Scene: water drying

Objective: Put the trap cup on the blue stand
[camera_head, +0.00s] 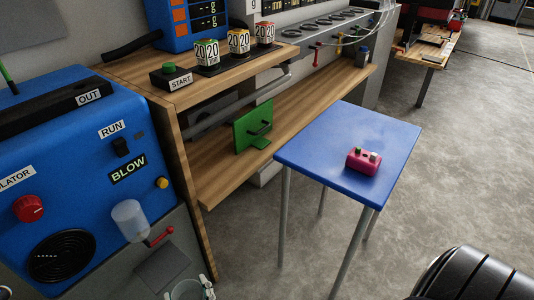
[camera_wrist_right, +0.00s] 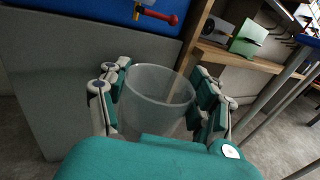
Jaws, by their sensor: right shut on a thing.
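The trap cup (camera_wrist_right: 158,100) is a clear, frosted cup with its open rim up, close in the right wrist view. My right gripper (camera_wrist_right: 161,88) is shut on it, with green-padded fingers on either side. In the head view my right gripper (camera_head: 190,290) shows only partly at the bottom edge, and the cup there is mostly cut off. The blue stand (camera_head: 325,135) is a flat blue table on grey legs, right of centre in the head view. The cup is apart from it, lower and to the left. My left gripper is not in view.
A magenta box (camera_head: 362,160) sits on the blue stand; the rest of its top is clear. The blue machine (camera_head: 75,145) with a clear bowl (camera_head: 129,220) and red lever (camera_head: 159,237) stands at left. A wooden bench (camera_head: 220,185) with a green panel (camera_head: 250,128) lies between.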

